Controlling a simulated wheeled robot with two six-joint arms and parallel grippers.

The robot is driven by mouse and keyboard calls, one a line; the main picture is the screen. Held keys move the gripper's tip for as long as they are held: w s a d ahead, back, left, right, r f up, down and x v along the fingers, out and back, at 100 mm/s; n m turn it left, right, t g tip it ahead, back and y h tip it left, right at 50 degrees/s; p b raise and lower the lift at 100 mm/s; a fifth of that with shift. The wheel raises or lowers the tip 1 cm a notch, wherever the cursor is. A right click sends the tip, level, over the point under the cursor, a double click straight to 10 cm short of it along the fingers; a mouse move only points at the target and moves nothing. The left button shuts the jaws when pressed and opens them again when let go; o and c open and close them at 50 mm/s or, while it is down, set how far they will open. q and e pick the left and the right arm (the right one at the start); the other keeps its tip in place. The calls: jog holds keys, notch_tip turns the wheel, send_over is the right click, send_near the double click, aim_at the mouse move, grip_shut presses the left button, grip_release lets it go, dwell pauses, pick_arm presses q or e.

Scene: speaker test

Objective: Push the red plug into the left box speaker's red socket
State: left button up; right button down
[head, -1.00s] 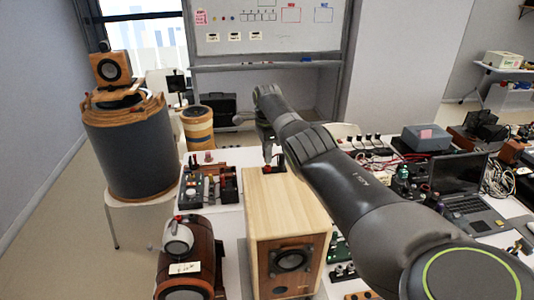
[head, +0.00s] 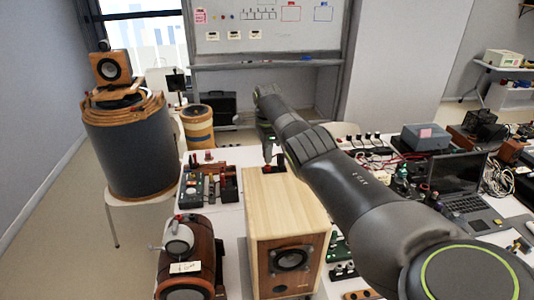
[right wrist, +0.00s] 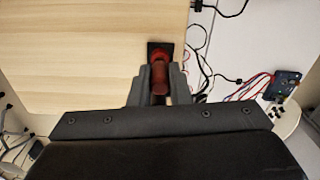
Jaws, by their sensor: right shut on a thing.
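The box speaker (head: 285,205), a pale wooden box with a round driver in front, stands on the white table in the middle of the head view. A black socket plate (right wrist: 152,47) is near the edge of its wooden face in the right wrist view. My right gripper (right wrist: 160,84) is shut on the red plug (right wrist: 158,76). The plug's tip meets a red ring, the red socket (right wrist: 160,54), on that plate; how deep it sits I cannot tell. In the head view my right gripper (head: 268,157) hangs over the box's far end. My left gripper is out of view.
A brown round speaker (head: 200,250) stands close to the left of the box. A laptop (head: 460,180), cables and a grey case (head: 427,137) crowd the right side.

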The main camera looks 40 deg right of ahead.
jog(key=shift+f+b, duration=0.6)
jog(key=shift+f, duration=0.35)
jog(key=c, duration=1.3)
grip_release()
jog(key=shift+r, duration=0.15)
jog(key=shift+r+p, duration=0.7)
jog(key=shift+r, duration=3)
